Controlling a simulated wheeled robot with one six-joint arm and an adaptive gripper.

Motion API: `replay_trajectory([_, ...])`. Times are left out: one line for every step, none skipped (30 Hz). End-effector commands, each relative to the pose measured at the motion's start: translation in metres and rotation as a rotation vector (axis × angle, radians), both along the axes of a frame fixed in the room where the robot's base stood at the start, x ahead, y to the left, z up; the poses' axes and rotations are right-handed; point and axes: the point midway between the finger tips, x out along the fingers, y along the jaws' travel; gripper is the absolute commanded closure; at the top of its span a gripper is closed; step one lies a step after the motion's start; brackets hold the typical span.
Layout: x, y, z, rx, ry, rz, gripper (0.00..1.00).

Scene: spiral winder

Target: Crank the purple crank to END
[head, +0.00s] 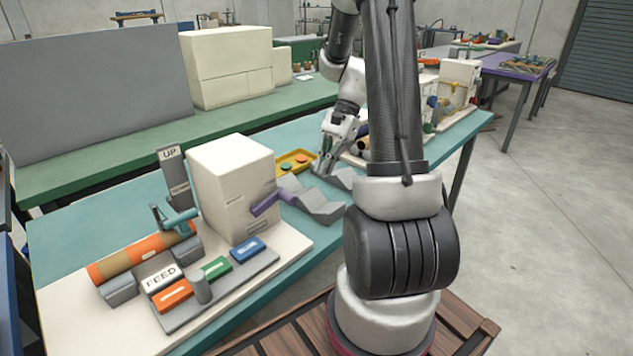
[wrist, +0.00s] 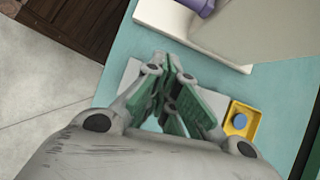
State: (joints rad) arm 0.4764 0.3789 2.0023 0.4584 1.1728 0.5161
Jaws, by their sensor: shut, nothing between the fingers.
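The purple crank (head: 268,203) sticks out from the right face of a cream box (head: 232,185) in the head view. Part of a purple piece, likely the crank, shows at the top edge of the wrist view (wrist: 201,5). My gripper (head: 322,172) is behind and to the right of the crank, low over the teal table and apart from the crank. In the wrist view my gripper (wrist: 176,62) has its fingers together with nothing held. I cannot read an END mark in either view.
Grey angled blocks (head: 312,203) lie between the crank and my gripper. A yellow tray (head: 310,156) stands behind them. An orange-brown roll (head: 140,254), an UP sign (head: 170,154) and a FEED block (head: 161,278) are left of the box. The table's front edge is near my base.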

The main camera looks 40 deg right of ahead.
Motion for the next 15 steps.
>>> replay_trajectory([0.003,0.002,0.002,0.006,0.008,-0.025,1.00])
replay_trajectory([0.003,0.003,0.003,0.010,0.016,-0.040,1.00])
replay_trajectory([0.003,0.005,0.004,0.014,0.026,-0.058,1.00])
replay_trajectory([0.003,0.006,0.004,0.017,0.033,-0.068,1.00])
replay_trajectory([0.002,0.006,0.004,0.017,0.040,-0.077,1.00])
replay_trajectory([0.002,0.006,0.004,0.017,0.048,-0.086,1.00])
replay_trajectory([0.002,0.007,0.004,0.017,0.053,-0.091,1.00])
replay_trajectory([0.001,0.007,0.004,0.018,0.056,-0.095,1.00])
replay_trajectory([0.001,0.008,0.002,0.017,0.059,-0.099,1.00])
replay_trajectory([0.001,0.009,0.001,0.017,0.061,-0.102,1.00])
replay_trajectory([0.001,0.011,-0.002,0.016,0.062,-0.102,1.00])
replay_trajectory([0.000,0.013,-0.005,0.017,0.062,-0.101,1.00])
replay_trajectory([0.000,0.015,-0.008,0.016,0.062,-0.101,1.00])
replay_trajectory([-0.001,0.018,-0.013,0.016,0.062,-0.101,1.00])
replay_trajectory([-0.002,0.022,-0.018,0.017,0.064,-0.100,1.00])
